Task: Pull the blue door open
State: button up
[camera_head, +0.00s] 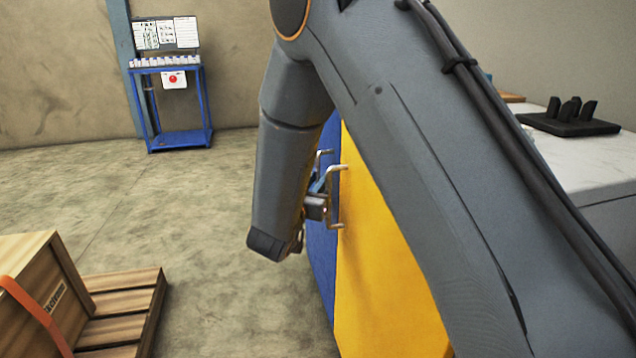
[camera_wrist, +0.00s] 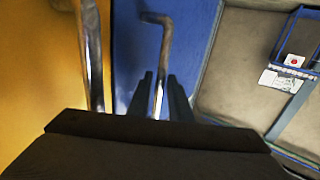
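The blue door (camera_head: 322,255) stands left of the yellow door in the head view, largely hidden by my arm. It looks closed, roughly in line with the yellow door. Its bent metal handle (camera_wrist: 163,45) shows in the wrist view against the blue panel (camera_wrist: 195,35). My gripper (camera_wrist: 160,76) is at this handle, with one dark finger on each side of the bar. A narrow gap seems to show between the bar and the fingers, so no firm hold is visible. In the head view my gripper (camera_head: 318,190) is partly hidden behind my wrist.
The yellow door (camera_head: 380,270) with its own handle (camera_head: 338,200) is close beside my gripper. A wooden crate (camera_head: 35,285) on a pallet (camera_head: 125,310) stands front left. A blue stand (camera_head: 180,140) is at the back wall. The floor between is clear.

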jog(key=shift+w+d, duration=0.15)
jog(key=shift+w, duration=0.3)
jog(key=shift+c, duration=0.4)
grip_shut()
